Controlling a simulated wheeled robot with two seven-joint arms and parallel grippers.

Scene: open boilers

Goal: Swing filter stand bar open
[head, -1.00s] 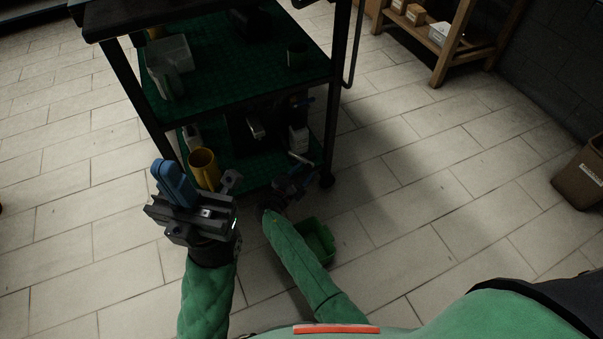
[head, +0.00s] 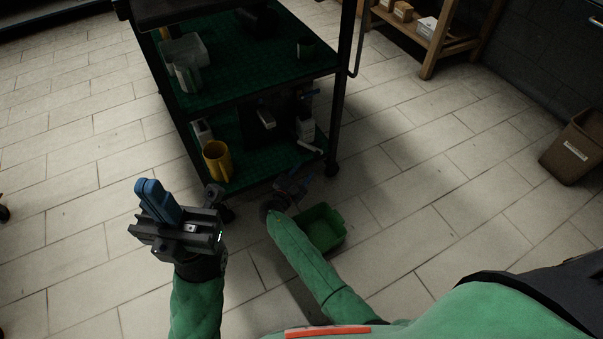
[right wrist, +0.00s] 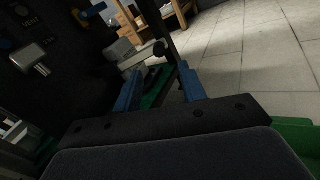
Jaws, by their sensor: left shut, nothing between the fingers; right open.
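A dark box-shaped unit (head: 282,112) stands on the lower shelf of the black cart, with a pale handle-like piece (head: 265,117) on its front. A pale bar-like piece (head: 309,148) shows at the shelf's front right; I cannot tell which part is the filter stand bar. The right wrist view shows a pale handle (right wrist: 28,56) on a dark panel. My right gripper (head: 292,187) is low by the shelf's front edge; its blue fingers (right wrist: 158,73) are open with nothing between them. My left gripper (head: 150,188) is shut and empty, left of the cart.
A yellow mug (head: 217,160) stands at the lower shelf's front left. A green bin (head: 325,228) is on the floor beside my right forearm. A brown bin (head: 573,148) and a wooden rack (head: 440,45) are to the right. Open tiled floor lies between.

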